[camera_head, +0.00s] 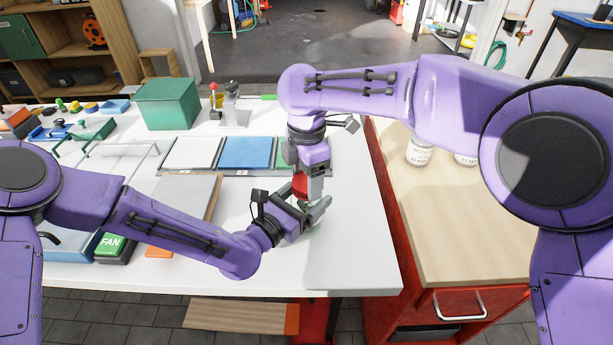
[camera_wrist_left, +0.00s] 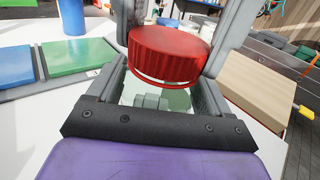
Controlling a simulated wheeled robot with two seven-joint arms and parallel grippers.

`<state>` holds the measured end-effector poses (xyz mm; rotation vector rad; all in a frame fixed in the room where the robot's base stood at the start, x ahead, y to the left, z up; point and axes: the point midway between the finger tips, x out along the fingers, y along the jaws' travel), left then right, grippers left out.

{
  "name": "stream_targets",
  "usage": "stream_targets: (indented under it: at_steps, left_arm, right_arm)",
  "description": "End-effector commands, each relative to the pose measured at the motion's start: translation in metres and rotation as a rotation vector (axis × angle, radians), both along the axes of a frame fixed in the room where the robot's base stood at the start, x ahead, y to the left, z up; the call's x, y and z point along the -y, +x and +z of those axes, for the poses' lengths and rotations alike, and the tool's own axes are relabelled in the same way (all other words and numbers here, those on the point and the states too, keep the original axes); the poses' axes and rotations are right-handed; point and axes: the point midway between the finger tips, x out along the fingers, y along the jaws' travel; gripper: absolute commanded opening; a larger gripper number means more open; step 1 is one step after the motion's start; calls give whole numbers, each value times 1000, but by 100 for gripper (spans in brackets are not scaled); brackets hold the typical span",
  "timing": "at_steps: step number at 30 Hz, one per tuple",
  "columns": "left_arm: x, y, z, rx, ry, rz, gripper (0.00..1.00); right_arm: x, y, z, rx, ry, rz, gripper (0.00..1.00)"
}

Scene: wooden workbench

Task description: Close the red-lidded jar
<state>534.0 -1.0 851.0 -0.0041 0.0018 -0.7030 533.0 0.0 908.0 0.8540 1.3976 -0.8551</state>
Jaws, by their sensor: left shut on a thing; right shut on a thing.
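The red lid (camera_head: 300,187) shows at the front of the bench, under my right gripper (camera_head: 305,183), which points down and is shut on it. My left gripper (camera_head: 318,211) comes in low from the left and is shut on the clear glass jar. In the left wrist view the jar (camera_wrist_left: 180,98) stands between my left fingers, with small grey pieces inside. The ribbed red lid (camera_wrist_left: 168,52) is right above the jar, looking slightly tilted, with a pale rim beneath. I cannot tell whether it is seated on the threads. My grippers hide much of the jar in the head view.
A tray with white, blue (camera_head: 246,153) and green pads lies behind the grippers. A green box (camera_head: 166,104) stands farther back left. A grey-brown board (camera_head: 190,192) lies to the left. The white bench (camera_head: 350,255) is clear at front right, beside a red wood-topped cabinet (camera_head: 455,220).

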Motion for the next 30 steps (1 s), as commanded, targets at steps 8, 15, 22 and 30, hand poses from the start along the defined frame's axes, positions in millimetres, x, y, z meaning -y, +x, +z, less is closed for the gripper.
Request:
stream_targets:
  at_steps: [8,15,22,30]
  left_arm:
    - [0,0,0,0,0,-1,0]
    - [0,0,0,0,0,-1,0]
    - [0,0,0,0,0,-1,0]
    - [0,0,0,0,0,-1,0]
  right_arm:
    - [-1,0,0,2,-2,-702,28]
    - [-1,0,0,0,0,-823,28]
    - [-1,0,0,0,0,-819,90]
    - [-1,0,0,1,-1,-818,90]
